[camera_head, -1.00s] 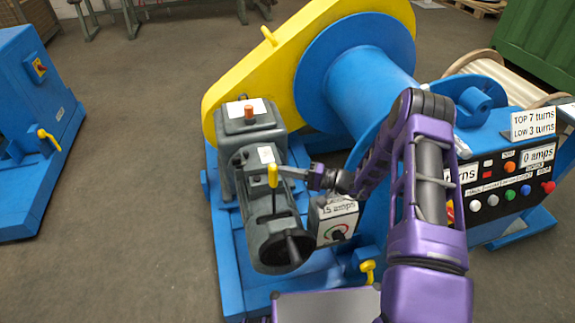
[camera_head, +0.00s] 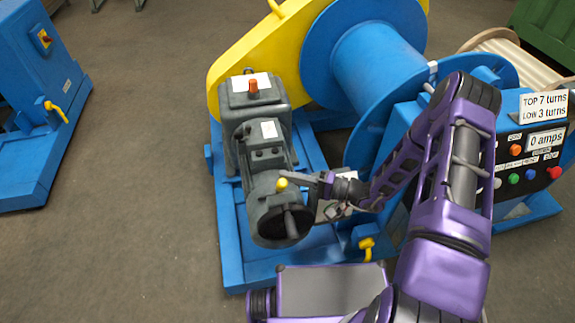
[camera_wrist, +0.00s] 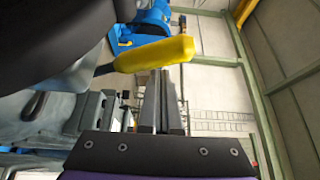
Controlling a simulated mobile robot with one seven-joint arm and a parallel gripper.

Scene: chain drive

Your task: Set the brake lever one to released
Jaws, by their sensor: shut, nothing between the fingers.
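A lever with a yellow grip (camera_head: 282,184) sits on the grey motor (camera_head: 270,205) at the front of the winch. No label naming it brake lever one is readable. In the head view its grip shows low against the motor and its rod is mostly hidden. My gripper (camera_head: 312,178) is shut and empty, just right of the grip, its tips close to it. In the wrist view the yellow grip (camera_wrist: 153,54) crosses just beyond the tips of my shut gripper (camera_wrist: 163,75). I cannot tell whether they touch.
Another yellow lever (camera_head: 366,246) stands on the blue base, right of the motor. A third (camera_head: 56,111) is on the blue machine at left. The control panel (camera_head: 525,165) and blue drum (camera_head: 375,65) are close to my arm. Open floor (camera_head: 130,200) lies left.

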